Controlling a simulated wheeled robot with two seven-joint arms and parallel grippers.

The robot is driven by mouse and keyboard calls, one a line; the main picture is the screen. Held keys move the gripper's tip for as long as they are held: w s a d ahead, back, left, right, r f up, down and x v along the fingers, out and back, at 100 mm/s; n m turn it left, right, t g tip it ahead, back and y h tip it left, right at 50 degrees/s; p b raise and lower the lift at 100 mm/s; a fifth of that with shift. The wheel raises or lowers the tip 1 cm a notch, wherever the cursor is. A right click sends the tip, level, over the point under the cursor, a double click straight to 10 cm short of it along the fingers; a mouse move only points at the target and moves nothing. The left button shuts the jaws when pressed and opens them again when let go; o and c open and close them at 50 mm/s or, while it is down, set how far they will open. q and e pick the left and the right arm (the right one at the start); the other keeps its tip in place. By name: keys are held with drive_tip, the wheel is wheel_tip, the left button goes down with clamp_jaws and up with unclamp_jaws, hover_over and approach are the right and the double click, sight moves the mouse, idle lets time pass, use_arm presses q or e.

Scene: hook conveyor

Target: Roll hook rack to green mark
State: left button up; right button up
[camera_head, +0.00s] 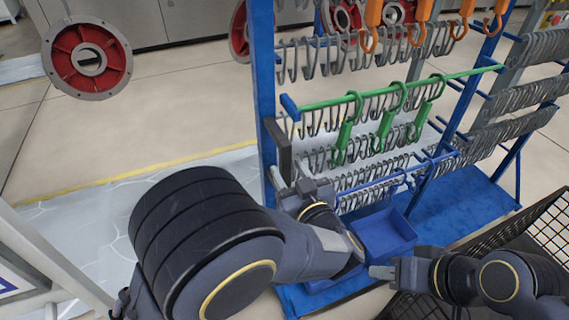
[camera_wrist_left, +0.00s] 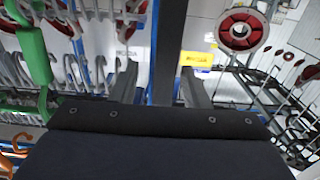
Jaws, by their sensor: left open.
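The hook rack (camera_head: 262,75) is a blue wheeled-looking frame with rows of grey hooks, a green bar (camera_head: 335,100) carrying green hooks, and a blue base. My left gripper (camera_head: 298,192) is at the rack's near left post, below a dark block on that post. No green floor mark is visible.
A blue bin (camera_head: 384,235) sits on the rack's base. A black wire-mesh crate (camera_head: 550,225) stands at the right. Red-and-grey discs (camera_head: 87,58) hang at the back left. The floor left of the rack is open, with a yellow line (camera_head: 150,172).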

use_arm(q)
drive_tip(key=shift+v, duration=2.25)
